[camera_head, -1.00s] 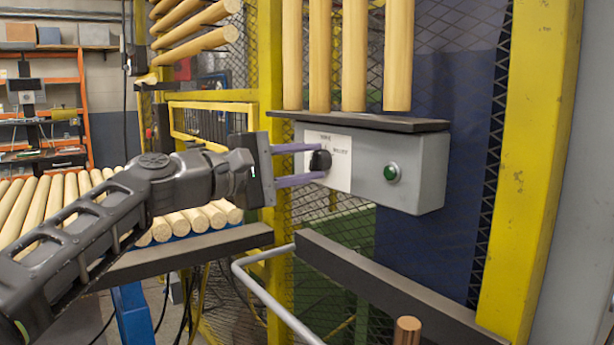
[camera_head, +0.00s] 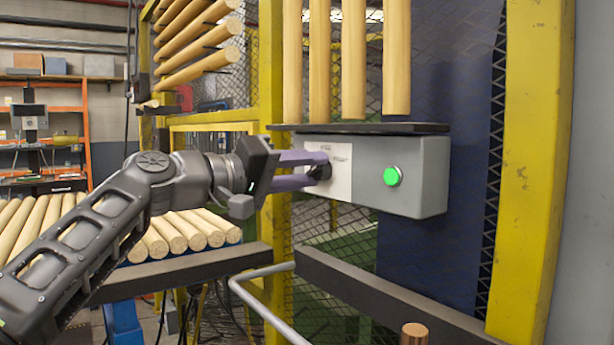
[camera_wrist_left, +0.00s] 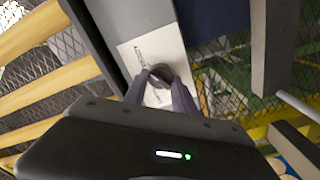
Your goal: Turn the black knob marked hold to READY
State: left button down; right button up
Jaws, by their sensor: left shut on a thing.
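The black knob (camera_head: 320,172) sits on a white label plate (camera_head: 341,172) at the left end of a grey control box (camera_head: 408,172). My left gripper (camera_head: 318,170) is shut on the knob, with its purple fingers on either side of it. The knob (camera_wrist_left: 161,74) also shows between the fingertips in the left wrist view. The label's lettering is too small to read, and the fingers hide part of the knob. A green button (camera_head: 392,176) on the box's right part looks brightly lit. My right gripper is not in view.
A dark ledge (camera_head: 360,128) tops the box, with upright wooden rods (camera_head: 354,60) above it. A dark rail (camera_head: 390,295) and a grey bent tube (camera_head: 262,300) lie below. Yellow posts (camera_head: 530,170) and mesh fencing surround the box. Turned rods (camera_head: 190,232) lie at the left.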

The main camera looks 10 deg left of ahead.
pick_arm(q)
jog(key=shift+f, duration=0.1)
dwell(0.4)
jog(key=c, duration=1)
grip_release()
jog(key=shift+s, duration=0.1)
jog(key=b+v, duration=0.1)
jog(key=v, duration=0.6)
jog(key=shift+s+a, duration=0.2)
jog(key=shift+a, duration=0.05)
